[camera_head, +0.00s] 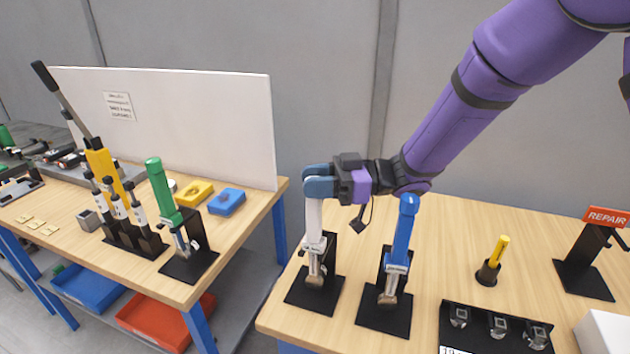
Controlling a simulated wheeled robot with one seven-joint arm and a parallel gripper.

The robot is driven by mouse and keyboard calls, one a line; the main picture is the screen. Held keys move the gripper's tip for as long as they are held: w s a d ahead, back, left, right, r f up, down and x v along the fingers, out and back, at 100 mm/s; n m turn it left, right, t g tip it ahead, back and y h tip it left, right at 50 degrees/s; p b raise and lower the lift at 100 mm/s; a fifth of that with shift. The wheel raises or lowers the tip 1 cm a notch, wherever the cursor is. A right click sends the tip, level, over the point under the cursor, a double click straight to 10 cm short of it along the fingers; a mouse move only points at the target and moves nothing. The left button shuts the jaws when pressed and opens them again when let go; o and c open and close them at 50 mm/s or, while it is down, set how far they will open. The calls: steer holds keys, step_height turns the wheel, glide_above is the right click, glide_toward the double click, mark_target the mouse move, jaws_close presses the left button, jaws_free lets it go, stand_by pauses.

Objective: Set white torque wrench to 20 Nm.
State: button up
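The white torque wrench (314,222) stands upright in a black holder (329,279) at the left front of the right table. Its pale handle rises to my gripper (319,182), and the top of the handle is hidden by the blue-grey fingers. My gripper comes in from the right, level with the handle top. The fingers overlap the handle in this view, but I cannot tell whether they are closed on it. The scale on the wrench is too small to read.
A blue torque wrench (402,232) stands in its holder just right of the white one, below my wrist. A yellow-handled tool (497,252), a black tray (451,325) and a red REPAIR sign (606,216) are further right. A green-handled wrench (160,190) stands on the left table.

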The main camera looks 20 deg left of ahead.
steer(key=shift+n+g, duration=0.3)
steer(key=shift+g, duration=0.1)
steer(key=n+g+h, duration=0.1)
steer(key=n+g, duration=0.1)
steer(key=shift+w+g+h, duration=0.1)
steer(key=shift+g+h, duration=0.3)
steer(key=n+g+h, duration=0.3)
steer(key=g+h, duration=0.1)
steer(key=shift+f+n, duration=0.1)
steer(key=shift+n, duration=0.3)
steer(key=n+g+h, duration=0.1)
steer(key=n+h, duration=0.1)
steer(key=h, duration=0.1)
steer(key=n+g+h, duration=0.1)
steer(key=n+h, duration=0.1)
steer(key=h, duration=0.1)
steer(key=n+g+h, duration=0.1)
steer(key=n+h, duration=0.1)
steer(key=h, duration=0.1)
steer(key=shift+g+h, duration=0.3)
steer(key=shift+n, duration=0.3)
steer(key=o, duration=0.9)
steer(key=shift+a, duration=0.1)
steer(key=shift+o, duration=0.2)
